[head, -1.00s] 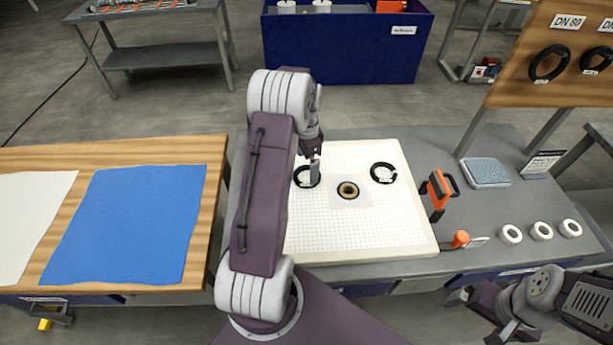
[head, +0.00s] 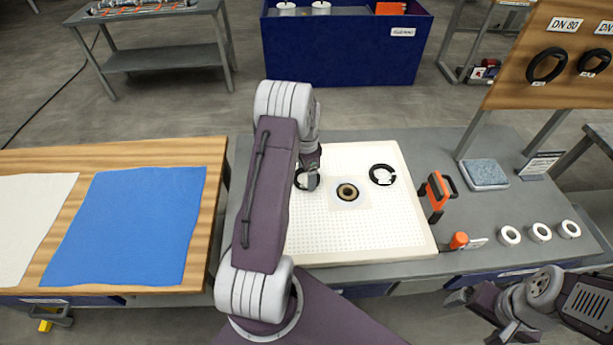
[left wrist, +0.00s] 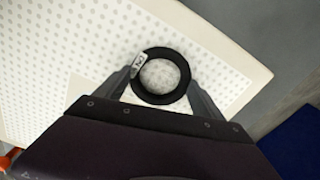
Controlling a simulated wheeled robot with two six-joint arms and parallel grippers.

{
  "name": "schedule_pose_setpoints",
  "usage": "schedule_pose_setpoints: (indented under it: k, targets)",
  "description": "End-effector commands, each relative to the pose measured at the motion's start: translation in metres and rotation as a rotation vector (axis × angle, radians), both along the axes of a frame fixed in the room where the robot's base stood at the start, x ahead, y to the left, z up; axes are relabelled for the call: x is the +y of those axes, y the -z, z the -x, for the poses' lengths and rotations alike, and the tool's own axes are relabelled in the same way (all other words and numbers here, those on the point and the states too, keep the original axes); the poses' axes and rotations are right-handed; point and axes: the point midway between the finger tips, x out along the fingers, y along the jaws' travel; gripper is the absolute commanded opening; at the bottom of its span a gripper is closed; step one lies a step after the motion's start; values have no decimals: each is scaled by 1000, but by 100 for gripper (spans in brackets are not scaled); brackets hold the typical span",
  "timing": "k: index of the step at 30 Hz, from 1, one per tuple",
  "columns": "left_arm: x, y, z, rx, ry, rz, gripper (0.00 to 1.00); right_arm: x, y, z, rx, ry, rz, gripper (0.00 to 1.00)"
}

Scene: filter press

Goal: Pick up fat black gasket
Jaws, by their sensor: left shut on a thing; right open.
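A black ring gasket (head: 298,180) lies at the left part of the white dotted board (head: 350,235). In the left wrist view the gasket (left wrist: 158,98) has a small white tag on its rim and sits between the two fingers. My left gripper (head: 312,182) is shut on it, low at the board, and hides part of it in the head view. A second black ring (head: 373,175) with white marks lies farther right on the board. My right gripper (head: 474,317) is open and empty at the lower right, off the bench front.
A brown-and-black ring (head: 347,199) sits on a pale square mid-board. An orange-black tool (head: 437,192), a blue-grey pad (head: 484,173) and white rings (head: 510,235) stand to the right. Black rings hang on a wooden panel (head: 515,75).

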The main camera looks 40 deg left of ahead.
Motion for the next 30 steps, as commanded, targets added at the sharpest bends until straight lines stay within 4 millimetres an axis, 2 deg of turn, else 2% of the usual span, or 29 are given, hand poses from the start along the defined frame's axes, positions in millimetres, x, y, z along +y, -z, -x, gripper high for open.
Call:
schedule_pose_setpoints:
  k: [5, 10, 21, 25, 30]
  targets:
    - [0, -11, -1, -2, 0, -2, 38, 0, 1, 0, 0, 0, 0, 92]
    - [1, -40, -1, -5, 0, -2, 38, 0, 4, 0, 0, 0, 0, 92]
    - [-43, -90, -72, -4, 3, -1, 38, 0, 1, 0, 0, 0, 0, 92]
    - [-54, -102, -88, -1, 1, 0, 38, 0, -2, 0, 0, 0, 0, 92]
    - [-60, -109, -98, 0, 0, 0, 38, 0, -4, 0, 0, 0, 0, 92]
